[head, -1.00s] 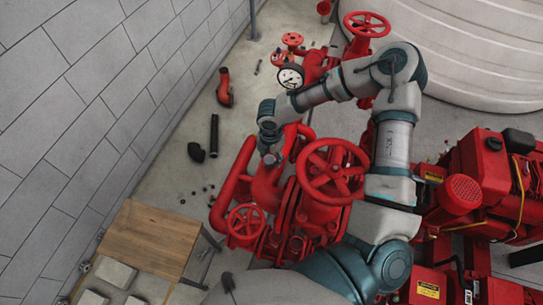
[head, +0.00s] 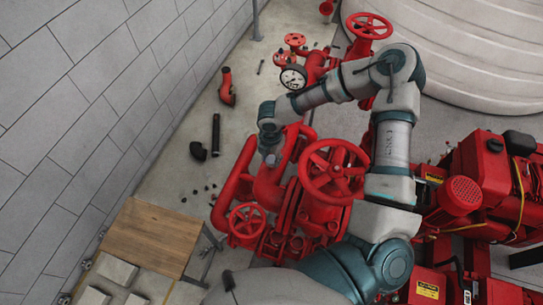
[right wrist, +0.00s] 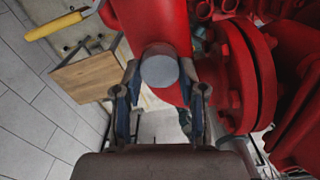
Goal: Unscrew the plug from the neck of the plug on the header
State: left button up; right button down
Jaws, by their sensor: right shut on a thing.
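The plug (right wrist: 160,67) is a grey round cap on its neck, standing out from a thick red header pipe (right wrist: 150,22) in the right wrist view. My right gripper (right wrist: 160,78) has one finger on each side of the plug and is shut on it. The neck behind the plug is mostly hidden. In the head view, my right gripper (head: 271,158) points down at the red header (head: 268,188), left of the large handwheel. The plug is too small to make out there. My left gripper is not in view.
A large red handwheel (head: 335,172) and flanges stand close to the right of my gripper. A wooden-topped table (head: 150,236) is at lower left. A black pipe (head: 215,134) and small loose parts lie on the floor. A grey block wall (head: 75,120) is on the left.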

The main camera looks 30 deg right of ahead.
jog(key=n, duration=0.3)
jog(key=shift+n, duration=0.3)
jog(key=shift+n, duration=1)
jog(key=n, duration=0.2)
jog(key=shift+r+n, duration=0.1)
jog(key=shift+n, duration=0.2)
jog(key=shift+n, duration=2.3)
